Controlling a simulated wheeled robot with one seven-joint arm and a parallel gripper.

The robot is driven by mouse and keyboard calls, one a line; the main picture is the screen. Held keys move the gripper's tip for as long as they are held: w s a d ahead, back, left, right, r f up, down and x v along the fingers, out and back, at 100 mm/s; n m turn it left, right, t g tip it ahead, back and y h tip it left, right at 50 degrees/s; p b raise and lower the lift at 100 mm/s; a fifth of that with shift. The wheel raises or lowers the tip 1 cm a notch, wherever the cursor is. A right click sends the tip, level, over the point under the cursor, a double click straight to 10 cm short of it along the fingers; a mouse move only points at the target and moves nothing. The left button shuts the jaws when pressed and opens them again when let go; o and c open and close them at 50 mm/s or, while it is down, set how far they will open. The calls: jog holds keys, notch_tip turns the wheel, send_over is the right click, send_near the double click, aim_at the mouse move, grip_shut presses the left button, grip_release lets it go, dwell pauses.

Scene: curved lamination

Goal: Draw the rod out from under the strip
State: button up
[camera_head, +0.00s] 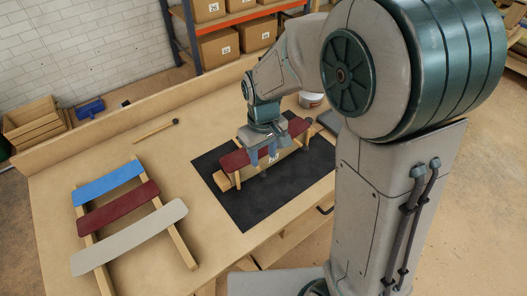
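A dark red curved strip (234,160) lies over a light wooden form (222,181) on a black mat (249,213). Light wooden rod-like pieces show at the strip, one at its left end (237,180) and one near its right end (306,140). I cannot tell how far they run beneath it. My gripper (264,155) points down at the middle of the strip, its blue-grey fingers overlapping the strip's front edge in the picture. The view is too small to show whether they touch or grip anything.
Blue (108,184), dark red (117,206) and off-white (128,238) strips lie across two wooden rails on the table's left. A dark-headed wooden tool (155,130) lies behind. A white pot (311,100) stands at back right. Bare tabletop separates the rails and mat.

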aim_at(263, 172)
notch_tip(263, 172, down, 9)
jog(key=b, duration=0.6)
jog(key=shift+b, duration=0.3)
jog(key=c, duration=0.7)
